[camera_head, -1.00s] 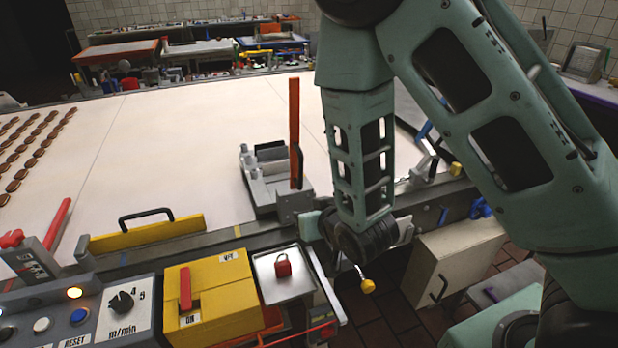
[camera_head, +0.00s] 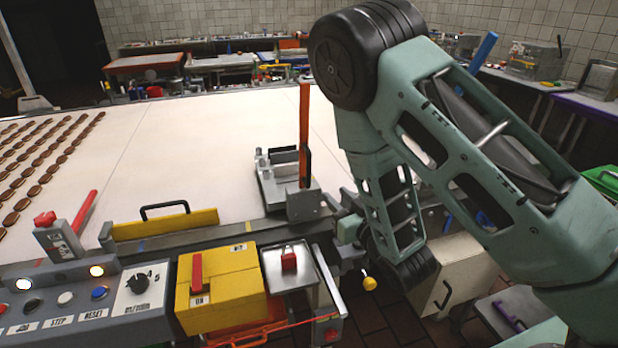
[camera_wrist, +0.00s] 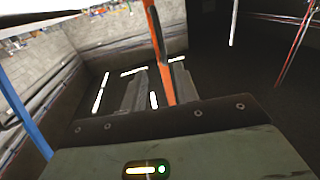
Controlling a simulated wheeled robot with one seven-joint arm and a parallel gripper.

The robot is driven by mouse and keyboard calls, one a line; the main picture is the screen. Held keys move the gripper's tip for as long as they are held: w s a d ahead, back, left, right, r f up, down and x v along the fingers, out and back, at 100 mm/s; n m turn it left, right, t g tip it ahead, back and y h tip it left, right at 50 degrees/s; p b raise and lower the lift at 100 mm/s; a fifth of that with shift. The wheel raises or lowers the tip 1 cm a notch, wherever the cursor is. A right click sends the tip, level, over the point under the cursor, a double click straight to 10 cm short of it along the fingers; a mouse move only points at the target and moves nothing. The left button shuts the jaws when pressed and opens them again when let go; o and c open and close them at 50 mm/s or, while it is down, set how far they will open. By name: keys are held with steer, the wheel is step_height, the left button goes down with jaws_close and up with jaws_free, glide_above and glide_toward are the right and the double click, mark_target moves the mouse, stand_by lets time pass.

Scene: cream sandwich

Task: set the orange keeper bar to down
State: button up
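The orange keeper bar (camera_head: 305,130) stands upright on a grey metal bracket (camera_head: 288,188) at the near edge of the white belt. My gripper (camera_head: 342,205) is low and just right of the bracket; its fingers are small and partly hidden in the head view. In the wrist view the orange bar (camera_wrist: 157,45) runs from the top edge down to the gap between two grey fingers (camera_wrist: 156,90). The fingers look apart. I cannot tell whether they touch the bar.
A yellow box with a red lever (camera_head: 220,285) and a scale pan with a red weight (camera_head: 289,262) stand in front of the bracket. A yellow guard with a black handle (camera_head: 165,222) lies left. A yellow knob (camera_head: 369,283) is below my gripper.

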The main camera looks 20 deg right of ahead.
mark_target(310, 170)
steer(key=w+a+b, duration=0.1)
steer(key=w, duration=0.7)
steer(key=w+a+b, duration=0.1)
steer(key=w, duration=0.3)
steer(key=shift+w+a+b, duration=0.25)
steer(key=shift+a+b, duration=0.05)
steer(key=shift+b, duration=0.05)
steer(key=shift+w+a, duration=0.15)
steer(key=shift+w, duration=0.55)
steer(key=shift+f, duration=0.1)
jaws_close()
